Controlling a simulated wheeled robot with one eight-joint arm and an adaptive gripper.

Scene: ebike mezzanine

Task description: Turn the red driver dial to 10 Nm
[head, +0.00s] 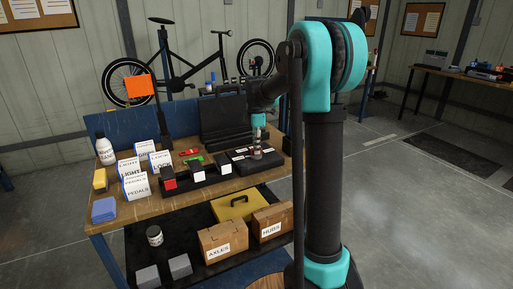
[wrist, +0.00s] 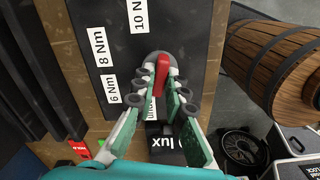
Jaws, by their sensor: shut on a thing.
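In the wrist view, the red driver dial (wrist: 162,70) shows as a red bar on a rounded grey base, standing on a dark panel (wrist: 185,22). White labels read 6 Nm (wrist: 113,90), 8 Nm (wrist: 97,47) and 10 Nm (wrist: 138,14). The red bar runs nearly straight up the picture, its upper end tilted slightly right; the 10 Nm label lies above it and a little left. My gripper (wrist: 160,88) has its fingers on either side of the red bar, shut on it. In the head view, my gripper (head: 257,150) points down at the bench's right part; the dial is hidden there.
The wooden bench (head: 150,207) holds a black case (head: 224,120), label cards, a white bottle (head: 105,150) and black blocks left of my gripper. Boxes marked AXLES (head: 222,240) and HUBS (head: 272,220) sit on the lower shelf. Open floor (head: 430,200) lies right.

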